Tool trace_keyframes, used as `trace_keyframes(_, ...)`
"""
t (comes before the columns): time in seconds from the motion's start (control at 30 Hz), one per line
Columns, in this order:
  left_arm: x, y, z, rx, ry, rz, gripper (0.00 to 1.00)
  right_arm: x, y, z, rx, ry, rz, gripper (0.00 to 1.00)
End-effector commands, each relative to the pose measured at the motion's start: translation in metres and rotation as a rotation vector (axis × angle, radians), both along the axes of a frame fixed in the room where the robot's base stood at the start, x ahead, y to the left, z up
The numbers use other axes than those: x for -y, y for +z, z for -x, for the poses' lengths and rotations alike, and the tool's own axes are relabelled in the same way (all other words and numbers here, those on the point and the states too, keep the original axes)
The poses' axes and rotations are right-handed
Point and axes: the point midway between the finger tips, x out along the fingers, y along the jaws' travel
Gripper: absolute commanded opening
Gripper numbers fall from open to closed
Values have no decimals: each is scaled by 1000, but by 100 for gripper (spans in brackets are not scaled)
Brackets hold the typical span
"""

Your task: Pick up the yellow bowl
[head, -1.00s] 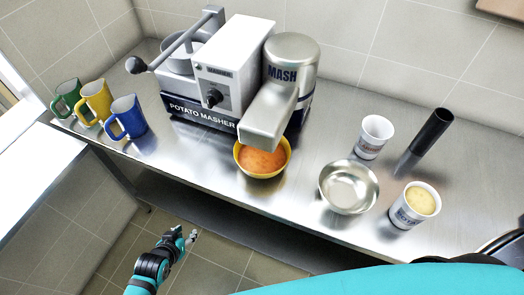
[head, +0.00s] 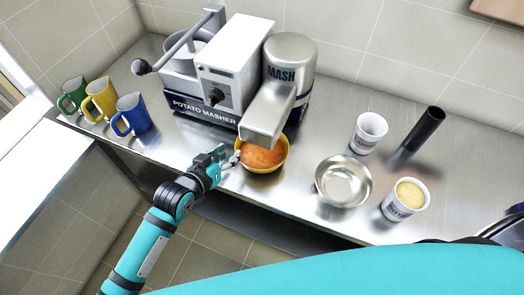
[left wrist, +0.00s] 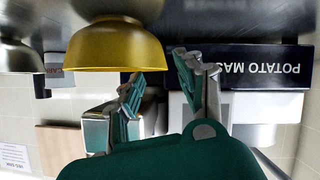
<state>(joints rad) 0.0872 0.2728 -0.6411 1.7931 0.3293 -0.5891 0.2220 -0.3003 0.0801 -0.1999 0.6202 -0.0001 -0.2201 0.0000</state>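The yellow bowl (head: 270,168) holds an orange filling and stands upright on the steel counter under the masher's spout. It also shows large and upside down in the left wrist view (left wrist: 115,48). My left gripper (head: 230,158) is just left of the bowl, near the counter's front edge. In the left wrist view its fingers (left wrist: 160,72) are spread with nothing between them, and one finger overlaps the bowl's edge in the picture. I cannot tell whether that finger touches the bowl. My right gripper is not in view.
The potato masher (head: 230,75) stands close behind the bowl, with its spout overhead. A steel bowl (head: 343,183), white cup (head: 369,132), filled cup (head: 405,199) and black cylinder (head: 423,130) stand to the right. Green, yellow and blue mugs (head: 133,116) stand at the left.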

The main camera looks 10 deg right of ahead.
Motion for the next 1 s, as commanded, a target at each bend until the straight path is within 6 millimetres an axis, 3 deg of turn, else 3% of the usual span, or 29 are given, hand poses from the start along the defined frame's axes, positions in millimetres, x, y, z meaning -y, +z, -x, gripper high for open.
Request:
trace_keyframes(0.67,44,-33,-51,1,0,0,37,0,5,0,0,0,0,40)
trace_keyframes(1.0,48,-37,-56,1,0,-1,37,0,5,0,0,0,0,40)
